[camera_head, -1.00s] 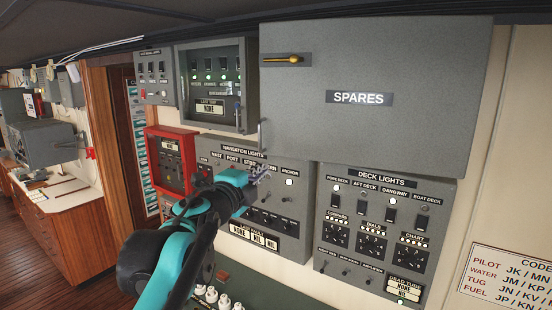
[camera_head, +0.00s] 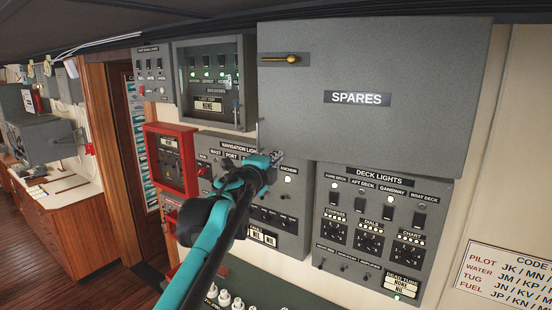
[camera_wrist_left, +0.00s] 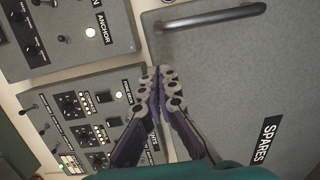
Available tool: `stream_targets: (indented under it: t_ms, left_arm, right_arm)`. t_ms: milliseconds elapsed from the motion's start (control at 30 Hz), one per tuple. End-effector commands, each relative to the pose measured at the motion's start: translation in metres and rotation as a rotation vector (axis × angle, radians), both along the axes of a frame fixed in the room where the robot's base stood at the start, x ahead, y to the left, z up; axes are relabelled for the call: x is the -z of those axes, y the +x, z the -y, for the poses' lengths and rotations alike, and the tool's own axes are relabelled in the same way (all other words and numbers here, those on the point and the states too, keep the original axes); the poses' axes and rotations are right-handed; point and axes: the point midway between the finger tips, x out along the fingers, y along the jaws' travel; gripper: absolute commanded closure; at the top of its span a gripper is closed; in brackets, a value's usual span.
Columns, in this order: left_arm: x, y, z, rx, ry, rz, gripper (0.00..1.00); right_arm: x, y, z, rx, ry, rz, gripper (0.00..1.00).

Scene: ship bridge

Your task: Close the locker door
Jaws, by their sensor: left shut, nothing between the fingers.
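The grey locker door (camera_head: 420,70) marked SPARES hangs high on the wall, with a yellow lever at its top left and a bar handle (camera_head: 260,135) at its lower left. I cannot tell how far it stands open. My left gripper (camera_head: 276,158) is shut and empty, at the door's lower left corner, just below the bar handle. In the left wrist view the closed fingertips (camera_wrist_left: 168,84) overlap the door's lower edge, with the bar handle (camera_wrist_left: 212,17) beyond them. Contact with the door cannot be told. My right gripper is not in view.
The navigation lights panel (camera_head: 292,170) is behind and below my gripper, partly hidden by my arm. The deck lights panel (camera_head: 375,225) is below the door. A breaker box (camera_head: 247,85) is just left of the door, and a red box (camera_head: 152,160) lies lower left.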

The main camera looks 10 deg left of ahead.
Motion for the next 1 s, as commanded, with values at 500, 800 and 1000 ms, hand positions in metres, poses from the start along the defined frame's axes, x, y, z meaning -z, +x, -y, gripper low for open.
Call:
stream_targets:
  t_ms: [500, 800, 1000]
  left_arm:
    - [-0.004, 0.081, 0.013, 0.168, 0.000, 0.000, 1.00]
    - [-0.001, 0.105, 0.021, 0.230, 0.000, 0.000, 1.00]
    - [0.000, 0.105, 0.021, 0.231, 0.000, 0.000, 1.00]
  right_arm:
    - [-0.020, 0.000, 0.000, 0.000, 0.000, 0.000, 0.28]
    - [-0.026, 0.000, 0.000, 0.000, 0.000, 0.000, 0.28]
    - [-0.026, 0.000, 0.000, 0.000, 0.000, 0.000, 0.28]
